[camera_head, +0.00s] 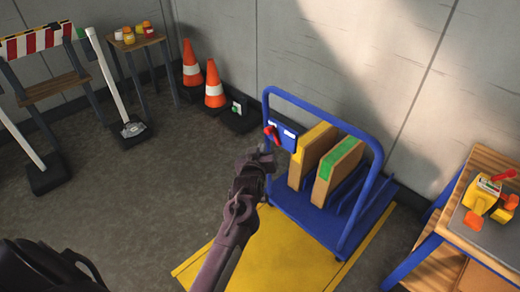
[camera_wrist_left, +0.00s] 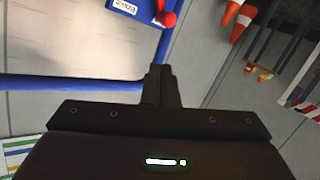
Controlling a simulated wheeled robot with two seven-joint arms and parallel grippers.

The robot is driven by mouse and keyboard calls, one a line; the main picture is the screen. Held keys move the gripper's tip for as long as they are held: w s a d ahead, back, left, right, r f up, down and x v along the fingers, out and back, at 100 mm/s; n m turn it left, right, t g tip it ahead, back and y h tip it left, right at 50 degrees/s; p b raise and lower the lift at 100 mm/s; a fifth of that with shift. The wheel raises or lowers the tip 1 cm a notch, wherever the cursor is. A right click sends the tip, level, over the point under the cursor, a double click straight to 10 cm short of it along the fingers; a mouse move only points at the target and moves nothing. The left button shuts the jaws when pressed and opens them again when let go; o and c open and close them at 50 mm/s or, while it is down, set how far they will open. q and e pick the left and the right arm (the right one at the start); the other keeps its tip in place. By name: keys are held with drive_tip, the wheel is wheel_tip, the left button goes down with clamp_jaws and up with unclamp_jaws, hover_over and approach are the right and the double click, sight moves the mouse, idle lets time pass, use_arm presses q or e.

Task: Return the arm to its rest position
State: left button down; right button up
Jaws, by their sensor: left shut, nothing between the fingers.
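My left gripper (camera_head: 262,156) is shut and empty, in front of the blue cart's upright on its left side. In the left wrist view its closed fingers (camera_wrist_left: 162,80) point toward a blue labelled panel (camera_wrist_left: 136,6) with a red knob-like part (camera_wrist_left: 165,14). In the head view this panel (camera_head: 284,136) hangs on the cart frame, with the red part (camera_head: 271,134) at its left edge, just beyond the fingertips. I cannot tell the exact gap. My right gripper is not in view.
The blue cart (camera_head: 372,150) holds upright yellow- and green-edged boards, on a yellow floor mat (camera_head: 270,262). Orange cones (camera_head: 214,86) stand by the wall. A striped barrier (camera_head: 32,42) is at the left. A wooden table (camera_head: 488,158) with yellow and orange items stands right. The left-centre floor is clear.

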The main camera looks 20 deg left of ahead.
use_arm(q)
drive_tip(key=shift+s+d+r, duration=0.1)
drive_tip(key=shift+s+r, duration=0.1)
drive_tip(key=shift+s, duration=0.35)
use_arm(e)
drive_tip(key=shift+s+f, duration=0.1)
